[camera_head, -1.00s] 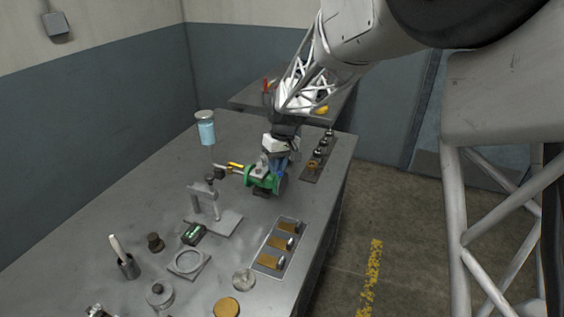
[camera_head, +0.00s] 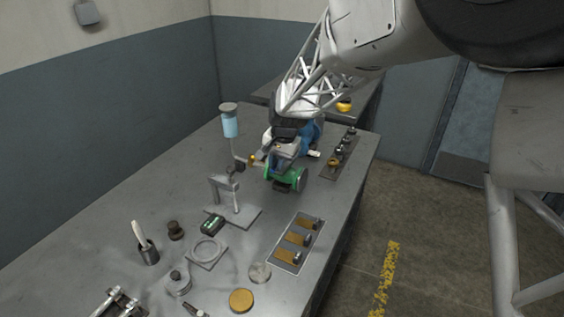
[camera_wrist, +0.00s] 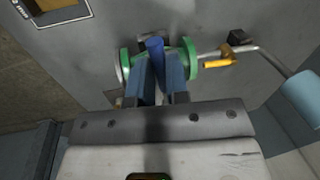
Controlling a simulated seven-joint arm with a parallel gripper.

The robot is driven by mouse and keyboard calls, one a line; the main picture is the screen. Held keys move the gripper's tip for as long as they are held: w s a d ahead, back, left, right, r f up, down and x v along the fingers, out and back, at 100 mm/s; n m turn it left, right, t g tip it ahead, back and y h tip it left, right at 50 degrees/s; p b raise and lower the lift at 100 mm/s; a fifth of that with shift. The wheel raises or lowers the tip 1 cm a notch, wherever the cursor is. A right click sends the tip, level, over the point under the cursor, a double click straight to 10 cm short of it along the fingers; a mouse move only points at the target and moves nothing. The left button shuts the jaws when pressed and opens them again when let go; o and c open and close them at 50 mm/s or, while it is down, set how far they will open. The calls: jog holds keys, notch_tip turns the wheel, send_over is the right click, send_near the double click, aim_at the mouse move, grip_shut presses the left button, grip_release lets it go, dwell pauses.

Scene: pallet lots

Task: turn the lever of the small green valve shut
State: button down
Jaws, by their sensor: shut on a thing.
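The small green valve (camera_head: 291,181) sits on the bench below my gripper in the head view, partly covered by it. In the wrist view its green flanges (camera_wrist: 191,58) stand on both sides of the fingers. Its blue lever (camera_wrist: 155,43) shows between the two blue-grey fingers of my gripper (camera_wrist: 161,72), which is shut on it. The lever's tip sticks out beyond the fingertips. The valve body under the fingers is largely hidden, so I cannot tell how far the lever is turned.
A light blue cylinder (camera_head: 230,124) on a thin pipe and a small yellow handle (camera_wrist: 219,64) are beside the valve. A grey stand (camera_head: 237,213), a plate with wooden pieces (camera_head: 296,240) and a dark strip with knobs (camera_head: 337,161) are nearby.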

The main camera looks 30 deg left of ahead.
jog(key=shift+a+m, duration=0.3)
jog(key=shift+m, duration=0.1)
jog(key=c, duration=1.1)
grip_release()
notch_tip(320, 180, up, 8)
jog(key=d, duration=0.1)
jog(key=shift+d+f, duration=0.15)
jog(key=shift+d, duration=0.1)
